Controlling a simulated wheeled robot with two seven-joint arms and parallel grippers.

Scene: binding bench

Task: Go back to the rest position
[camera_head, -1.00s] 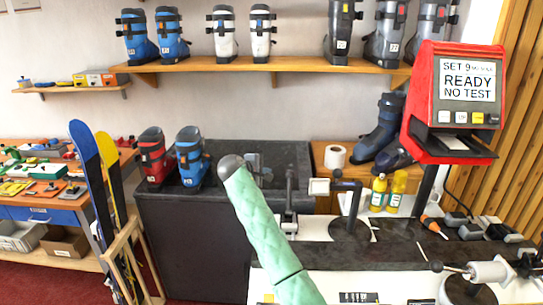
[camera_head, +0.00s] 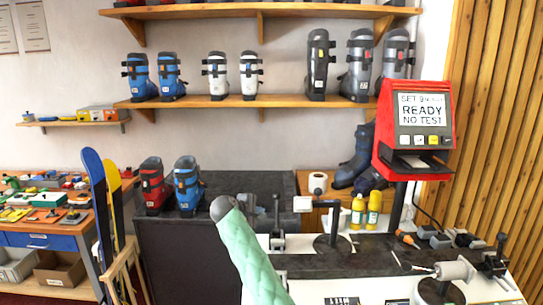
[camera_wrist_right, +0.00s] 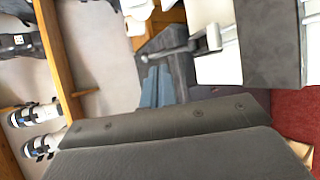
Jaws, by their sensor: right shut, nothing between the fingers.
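My right gripper (camera_head: 221,207) shows in the head view as the dark grey tip at the end of my mint-green padded arm. It points up and away in front of the dark cabinet. In the right wrist view the dark gripper plates (camera_wrist_right: 190,135) fill the lower part of the picture; they are shut and nothing shows between them. My left gripper is in neither view.
A dark bench (camera_head: 385,252) with black clamps and a white-cylinder fixture (camera_head: 455,270) stands at right. A red display machine (camera_head: 412,125) stands above it. A red boot (camera_head: 154,185) and a blue boot (camera_head: 187,183) stand left of the gripper. Skis (camera_head: 97,205) lean at left.

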